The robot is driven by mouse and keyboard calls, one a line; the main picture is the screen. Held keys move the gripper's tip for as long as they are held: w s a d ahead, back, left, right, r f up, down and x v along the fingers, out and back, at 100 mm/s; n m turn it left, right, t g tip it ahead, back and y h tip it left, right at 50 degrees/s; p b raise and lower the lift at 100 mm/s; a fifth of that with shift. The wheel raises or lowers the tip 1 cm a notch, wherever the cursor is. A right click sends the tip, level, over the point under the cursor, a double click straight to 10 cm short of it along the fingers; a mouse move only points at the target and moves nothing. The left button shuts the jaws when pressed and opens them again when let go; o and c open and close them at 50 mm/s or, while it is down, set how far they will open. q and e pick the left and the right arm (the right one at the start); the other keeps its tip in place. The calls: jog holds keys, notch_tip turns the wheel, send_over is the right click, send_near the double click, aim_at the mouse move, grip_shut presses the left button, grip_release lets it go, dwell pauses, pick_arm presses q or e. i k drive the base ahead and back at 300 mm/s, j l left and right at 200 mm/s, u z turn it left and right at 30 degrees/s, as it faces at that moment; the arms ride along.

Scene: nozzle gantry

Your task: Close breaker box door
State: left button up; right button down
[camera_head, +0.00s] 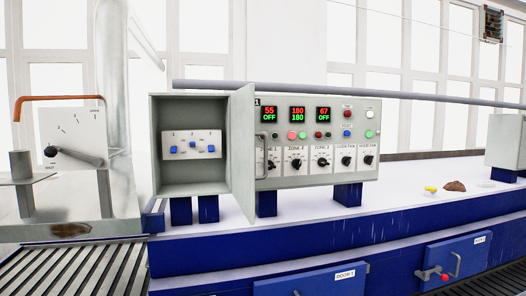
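The breaker box (192,185) is a light grey cabinet standing on blue feet at the centre left. Its door (243,150) is hinged on the right side and stands open, swung out towards me. A metal handle (264,156) shows at the door's right, in front of the control panel. Inside the box is a white plate (179,144) with several blue switches, some at different heights. Neither of my grippers is in view.
The control panel (373,138) with displays, buttons and knobs stands right of the open door. A lever machine (75,140) stands at the left. Small yellow and brown things (454,186) lie on the white top at right. Blue drawers or doors (453,258) are below.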

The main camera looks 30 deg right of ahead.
aim_at(244, 134)
jog(key=k+l, duration=0.1)
jog(key=l, duration=1.8)
